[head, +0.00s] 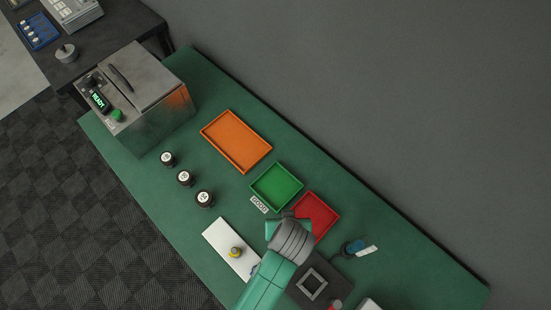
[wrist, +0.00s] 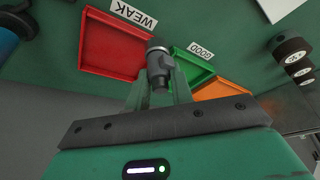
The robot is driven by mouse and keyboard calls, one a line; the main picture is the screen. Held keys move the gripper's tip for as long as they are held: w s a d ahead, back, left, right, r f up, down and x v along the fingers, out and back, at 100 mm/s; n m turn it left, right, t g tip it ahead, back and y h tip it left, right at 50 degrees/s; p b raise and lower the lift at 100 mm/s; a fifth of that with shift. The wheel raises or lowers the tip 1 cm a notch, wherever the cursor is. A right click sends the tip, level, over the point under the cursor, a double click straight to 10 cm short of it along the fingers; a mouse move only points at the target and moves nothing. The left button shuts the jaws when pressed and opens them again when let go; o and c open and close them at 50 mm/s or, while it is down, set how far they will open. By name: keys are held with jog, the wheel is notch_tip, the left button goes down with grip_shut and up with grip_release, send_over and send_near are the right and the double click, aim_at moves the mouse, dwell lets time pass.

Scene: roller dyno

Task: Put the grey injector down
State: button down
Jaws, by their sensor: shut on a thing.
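My gripper (wrist: 160,90) is shut on the grey injector (wrist: 159,62), a short dark-grey metallic cylinder that sticks out past the fingers in the wrist view. In the head view my gripper (head: 274,228) is beside the near edges of the green and red trays, and the injector cannot be made out there. The green tray (wrist: 178,52) with the GOOD label (wrist: 200,51) is right of the injector in the wrist view. The red tray (wrist: 88,40) with the WEAK label (wrist: 134,13) is left of it. Both trays look empty where visible.
An empty orange tray (head: 236,141) lies farther along the green bench. Three dark round jars (head: 184,178) stand in a row near a metal box with a READY display (head: 143,92). A white board (head: 222,240) carries a yellow part (head: 236,252). A dark square fixture (head: 312,284) is near my arm.

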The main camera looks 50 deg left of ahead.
jog(key=w+a, duration=0.2)
jog(key=a, duration=0.2)
jog(key=w+a, duration=0.2)
jog(key=a, duration=0.2)
jog(key=w+a+f, duration=0.1)
jog(key=w+a, duration=0.2)
jog(key=a, duration=0.1)
jog(key=shift+w+f, duration=0.1)
jog(key=shift+s+x, duration=0.1)
jog(key=shift+x, duration=0.8)
jog(key=shift+s+x, duration=0.15)
jog(key=shift+x, duration=0.75)
jog(key=shift+d+f, duration=0.15)
jog(key=shift+d, duration=0.05)
jog(key=shift+f+b, duration=0.15)
jog(key=shift+b, duration=0.15)
jog(key=c, duration=1.2)
grip_release()
jog(key=shift+c, duration=0.2)
jog(key=p+v, duration=0.1)
jog(key=v, duration=1.1)
jog(key=shift+p, duration=0.4)
jog(key=shift+r, duration=0.2)
